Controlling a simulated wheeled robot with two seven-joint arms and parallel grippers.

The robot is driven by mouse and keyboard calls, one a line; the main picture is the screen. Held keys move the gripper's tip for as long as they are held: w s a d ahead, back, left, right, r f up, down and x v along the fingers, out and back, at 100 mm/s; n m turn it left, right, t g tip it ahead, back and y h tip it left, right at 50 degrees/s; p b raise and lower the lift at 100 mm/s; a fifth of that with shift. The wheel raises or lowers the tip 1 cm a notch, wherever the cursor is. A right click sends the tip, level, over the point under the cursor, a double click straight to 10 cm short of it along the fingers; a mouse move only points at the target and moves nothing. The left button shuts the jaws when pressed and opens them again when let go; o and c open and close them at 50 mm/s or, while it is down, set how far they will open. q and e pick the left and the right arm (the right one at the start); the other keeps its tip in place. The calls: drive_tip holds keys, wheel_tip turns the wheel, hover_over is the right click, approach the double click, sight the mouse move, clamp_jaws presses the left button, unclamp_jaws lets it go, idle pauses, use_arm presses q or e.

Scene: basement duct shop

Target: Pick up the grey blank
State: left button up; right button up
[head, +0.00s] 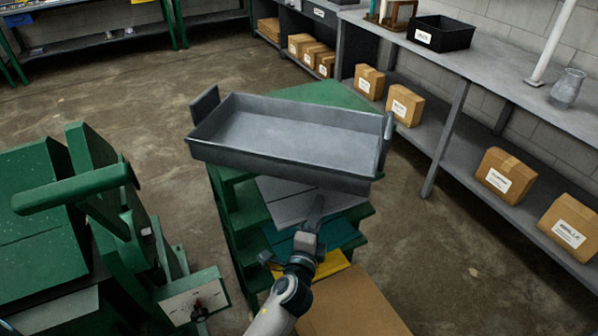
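A flat grey sheet, which looks like the grey blank (283,204), lies on the green stepped stand, just in front of the large grey tray. The tray hides its far part, and my gripper covers some of its near right side. My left gripper (317,208) reaches up from the bottom of the head view, with its tip over or at the sheet. I cannot tell whether it touches the sheet or whether its fingers are apart. My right gripper is not in view.
The grey tray (276,167) with upright end plates sits close beyond my gripper. Teal (341,232) and yellow (333,264) sheets and a brown panel (352,304) lie nearer. A green machine (45,210) stands left; shelves with boxes (405,104) line the right. Floor is open at upper left.

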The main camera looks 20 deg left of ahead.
use_arm(q)
drive_tip(key=shift+w, duration=0.1)
clamp_jaws()
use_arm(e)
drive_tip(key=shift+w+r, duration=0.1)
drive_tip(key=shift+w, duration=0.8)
use_arm(q)
drive_tip(key=shift+r, duration=0.1)
